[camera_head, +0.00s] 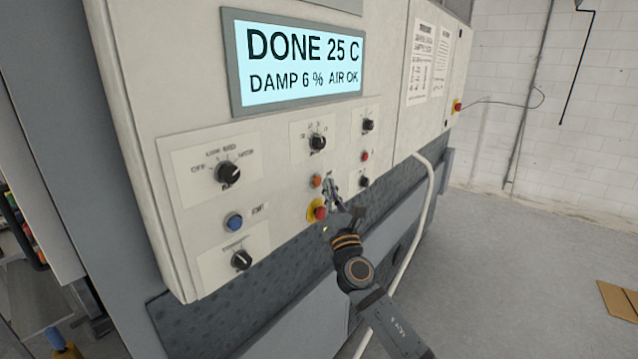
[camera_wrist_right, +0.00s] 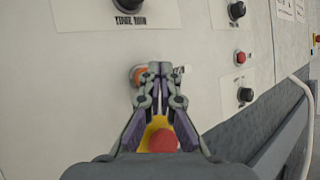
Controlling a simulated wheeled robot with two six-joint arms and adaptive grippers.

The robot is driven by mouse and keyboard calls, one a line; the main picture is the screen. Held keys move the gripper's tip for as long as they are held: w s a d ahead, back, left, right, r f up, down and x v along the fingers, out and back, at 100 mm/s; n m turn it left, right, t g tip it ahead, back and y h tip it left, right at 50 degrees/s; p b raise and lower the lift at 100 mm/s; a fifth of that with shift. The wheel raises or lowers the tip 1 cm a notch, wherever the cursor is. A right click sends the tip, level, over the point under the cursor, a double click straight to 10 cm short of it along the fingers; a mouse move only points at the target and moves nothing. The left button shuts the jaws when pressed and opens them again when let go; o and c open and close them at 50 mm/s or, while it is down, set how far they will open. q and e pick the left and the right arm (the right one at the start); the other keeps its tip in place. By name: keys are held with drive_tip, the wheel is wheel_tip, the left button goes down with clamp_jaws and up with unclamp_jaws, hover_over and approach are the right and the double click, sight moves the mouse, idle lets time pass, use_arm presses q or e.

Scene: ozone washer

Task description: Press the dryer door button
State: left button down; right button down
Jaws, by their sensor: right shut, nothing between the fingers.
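The control panel (camera_head: 285,200) carries several buttons and knobs. An orange button (camera_head: 316,181) sits mid-panel, above a red mushroom button with a yellow collar (camera_head: 317,211). My right gripper (camera_head: 328,184) is shut and empty, with its tips just right of the orange button. In the right wrist view the shut fingertips (camera_wrist_right: 161,70) partly cover the orange button (camera_wrist_right: 136,74), and the red mushroom button (camera_wrist_right: 163,141) shows between the finger links. I cannot tell whether the tips touch the panel. The small label beside the orange button is too small to read. My left gripper is out of view.
A lit display (camera_head: 300,62) reads DONE 25 C, DAMP 6 %, AIR OK. A blue button (camera_head: 234,222) is at lower left, a small red button (camera_head: 365,156) at right. Black knobs surround them. A white pipe (camera_head: 425,205) runs down at right; open floor (camera_head: 520,260) lies beyond.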

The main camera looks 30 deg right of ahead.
drive_tip(key=shift+w+a, duration=0.15)
drive_tip(key=shift+w, duration=0.2)
drive_tip(key=shift+w+a, duration=0.2)
drive_tip(key=shift+w, duration=0.2)
idle(0.8)
drive_tip(key=shift+s+d, duration=0.35)
drive_tip(key=shift+s, duration=0.5)
drive_tip(key=s, duration=0.1)
drive_tip(key=s+d, duration=0.1)
drive_tip(key=s, duration=0.1)
drive_tip(key=s+d, duration=0.1)
drive_tip(key=shift+s, duration=0.25)
drive_tip(key=shift+f, duration=0.1)
idle(0.7)
